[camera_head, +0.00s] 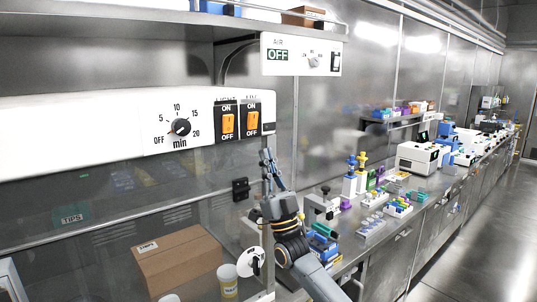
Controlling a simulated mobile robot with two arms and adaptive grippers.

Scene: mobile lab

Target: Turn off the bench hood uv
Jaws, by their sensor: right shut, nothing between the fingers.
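The bench hood (70,125) fills the left with its white front panel. The panel carries a black timer dial (180,127) marked in minutes, with an OFF position. Right of the dial are two orange rocker switches, a left one (227,123) and a right one (253,121), each with OFF printed below. Their upper labels are too small to read, so I cannot tell which is the UV one. My right gripper (268,158) is shut and empty, pointing up just below the right switch, apart from it as far as I can tell. My left gripper is not in view.
A white AIR control box (302,55) hangs above right. Inside the hood are a cardboard box (178,260) and a yellow-labelled jar (228,281). A long bench with racks and a white instrument (418,157) runs right; the aisle floor (480,240) is clear.

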